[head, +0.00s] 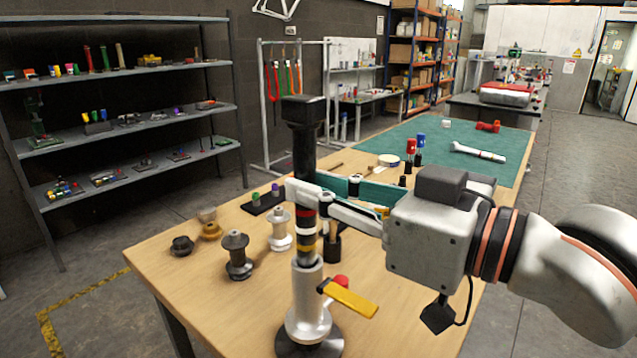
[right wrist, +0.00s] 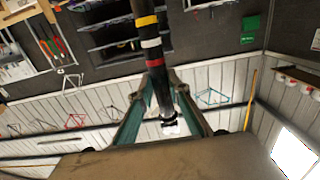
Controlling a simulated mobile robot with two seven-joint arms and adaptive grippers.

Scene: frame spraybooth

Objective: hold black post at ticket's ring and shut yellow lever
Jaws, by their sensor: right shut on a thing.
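The black post (head: 306,150) stands upright in a silver clamp stand (head: 306,300), with a black block on top and red, white and yellow rings on its lower part. My right gripper (head: 303,190) is shut on the post just above the red ring (head: 305,212). In the right wrist view the post (right wrist: 140,8) runs between the fingers (right wrist: 160,95), its rings lying outside the grip. The yellow lever (head: 350,298) sticks out to the right from the stand; I cannot tell its lock state. I cannot make out a ticket. My left gripper is out of view.
Grey and brown spools (head: 238,255) stand on the wooden table (head: 205,325) left of the stand. A red knob (head: 341,282) sits behind the lever. Front left table is clear.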

